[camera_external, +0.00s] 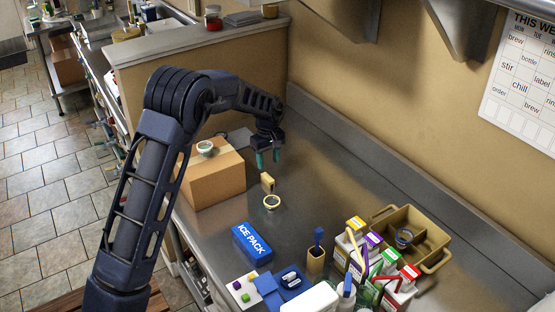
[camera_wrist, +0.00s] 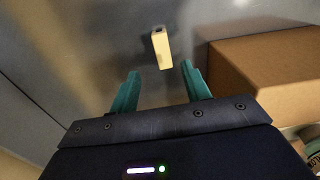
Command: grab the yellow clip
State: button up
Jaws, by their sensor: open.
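A small pale yellow block-shaped piece (camera_external: 267,182), which looks like the yellow clip, stands on the steel counter. In the wrist view the clip (camera_wrist: 161,48) lies just beyond my fingertips, roughly in line with the gap between them. It has a dark spot at its far end. My gripper (camera_external: 268,158) points down above the counter, close over the clip and apart from it. Its teal fingers, also in the wrist view (camera_wrist: 160,72), are spread with nothing between them.
A blue ice pack (camera_external: 252,244), several cartons (camera_external: 377,262) and a tan bin (camera_external: 432,258) are nearer. The counter behind is clear.

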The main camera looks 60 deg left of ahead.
aim_at(268, 177)
jog(key=f, duration=0.8)
jog(key=shift+s+d, duration=0.1)
jog(key=shift+s, duration=0.15)
grip_shut()
